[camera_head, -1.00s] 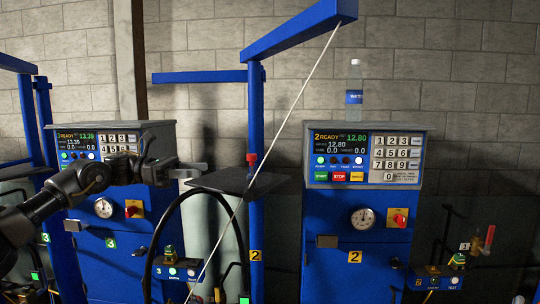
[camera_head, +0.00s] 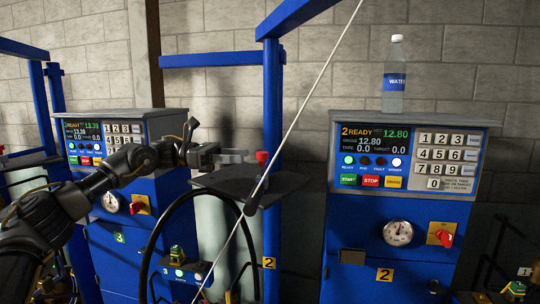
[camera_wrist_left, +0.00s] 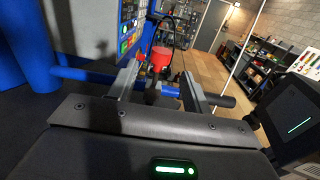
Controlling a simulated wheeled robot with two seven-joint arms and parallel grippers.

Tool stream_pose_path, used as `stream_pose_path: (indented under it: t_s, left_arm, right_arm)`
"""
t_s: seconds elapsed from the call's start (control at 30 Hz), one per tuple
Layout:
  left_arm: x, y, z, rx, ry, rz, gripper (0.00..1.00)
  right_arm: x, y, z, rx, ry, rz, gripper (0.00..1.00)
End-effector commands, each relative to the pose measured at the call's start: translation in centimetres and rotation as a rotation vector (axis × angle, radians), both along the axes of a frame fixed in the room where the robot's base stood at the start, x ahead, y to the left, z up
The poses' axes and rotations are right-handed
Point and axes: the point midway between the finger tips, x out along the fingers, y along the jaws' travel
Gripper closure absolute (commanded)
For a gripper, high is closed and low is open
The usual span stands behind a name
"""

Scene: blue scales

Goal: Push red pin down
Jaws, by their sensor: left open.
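The red pin (camera_head: 262,158) stands upright by the blue post, just above a dark flat plate (camera_head: 235,183). In the left wrist view the red pin (camera_wrist_left: 160,58) shows beyond the fingertips, roughly in line with the gap between them. My left gripper (camera_head: 240,157) reaches in from the left, a little left of the pin and at about its height. Its fingers (camera_wrist_left: 165,85) are apart with nothing held between them. I cannot tell whether a fingertip touches the pin. My right gripper is in neither view.
A blue post (camera_head: 272,110) with an overhead arm rises right behind the pin. A thin pale cord (camera_head: 305,95) runs diagonally in front. A black hose (camera_head: 165,225) loops below. A blue scale console (camera_head: 405,165) with a water bottle (camera_head: 394,80) on top stands at right.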

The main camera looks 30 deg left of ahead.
Motion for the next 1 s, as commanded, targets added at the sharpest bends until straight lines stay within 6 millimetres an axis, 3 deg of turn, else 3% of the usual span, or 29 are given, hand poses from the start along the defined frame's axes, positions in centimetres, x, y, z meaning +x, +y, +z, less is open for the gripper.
stream_pose_path:
  t_s: [0.2,0.43,0.9,1.0]
  left_arm:
    - [1.2,-3.9,0.4,0.000,0.001,-0.002,0.51]
    - [2.4,-7.0,0.3,0.000,0.001,0.001,0.51]
    - [2.8,-8.2,0.1,-0.002,-0.002,0.004,0.51]
    - [2.8,-8.2,0.1,-0.002,-0.002,0.004,0.64]
  right_arm:
    - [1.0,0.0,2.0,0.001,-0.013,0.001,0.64]
    - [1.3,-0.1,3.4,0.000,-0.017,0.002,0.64]
    - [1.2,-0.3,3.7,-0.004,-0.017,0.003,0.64]
    - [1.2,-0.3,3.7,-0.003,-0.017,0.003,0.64]
